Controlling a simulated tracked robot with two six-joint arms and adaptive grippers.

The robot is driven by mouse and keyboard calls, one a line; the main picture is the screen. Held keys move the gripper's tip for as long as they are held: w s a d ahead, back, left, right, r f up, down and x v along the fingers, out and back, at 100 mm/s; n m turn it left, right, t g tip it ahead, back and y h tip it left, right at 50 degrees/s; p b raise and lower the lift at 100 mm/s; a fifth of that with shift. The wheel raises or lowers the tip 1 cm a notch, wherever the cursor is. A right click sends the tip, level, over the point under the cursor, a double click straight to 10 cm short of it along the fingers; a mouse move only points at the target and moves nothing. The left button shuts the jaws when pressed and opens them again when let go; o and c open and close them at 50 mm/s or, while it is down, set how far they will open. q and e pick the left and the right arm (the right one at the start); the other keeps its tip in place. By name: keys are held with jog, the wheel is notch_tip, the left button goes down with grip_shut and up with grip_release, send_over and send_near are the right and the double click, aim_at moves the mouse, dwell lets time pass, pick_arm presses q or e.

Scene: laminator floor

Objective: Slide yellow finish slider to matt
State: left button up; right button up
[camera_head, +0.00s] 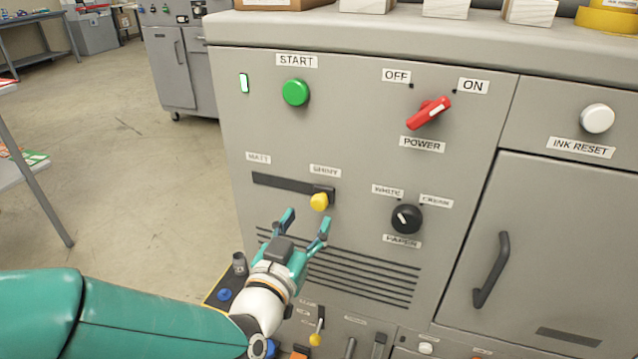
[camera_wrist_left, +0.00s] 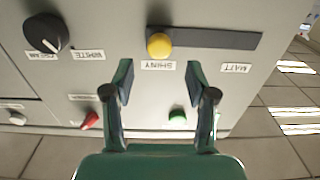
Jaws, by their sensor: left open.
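The yellow finish slider knob (camera_head: 319,201) sits at the right end of its dark horizontal slot (camera_head: 272,184), below the SHINY label (camera_head: 325,171). The MATT label (camera_head: 259,158) is above the slot's left end. My left gripper (camera_head: 305,222) is open, just below and in front of the knob, with no contact visible. In the left wrist view, which is upside down, the knob (camera_wrist_left: 159,45) lies beyond and between the open fingers (camera_wrist_left: 158,80). The slot (camera_wrist_left: 215,39) runs right from it toward MATT (camera_wrist_left: 235,68). My right gripper is not in view.
A green START button (camera_head: 295,92) and a red POWER switch (camera_head: 429,113) are above the slider. A black paper knob (camera_head: 407,218) is to its right, and vent slits (camera_head: 360,275) are below. A door handle (camera_head: 491,270) sticks out at the right.

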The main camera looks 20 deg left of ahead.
aim_at(318, 205)
pick_arm(q)
jog(key=w+p, duration=0.2)
jog(key=shift+d+p, duration=0.1)
jog(key=shift+p, duration=0.25)
jog(key=shift+w+d, duration=0.1)
jog(key=shift+w, duration=2.35)
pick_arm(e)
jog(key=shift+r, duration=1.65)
pick_arm(q)
grip_shut()
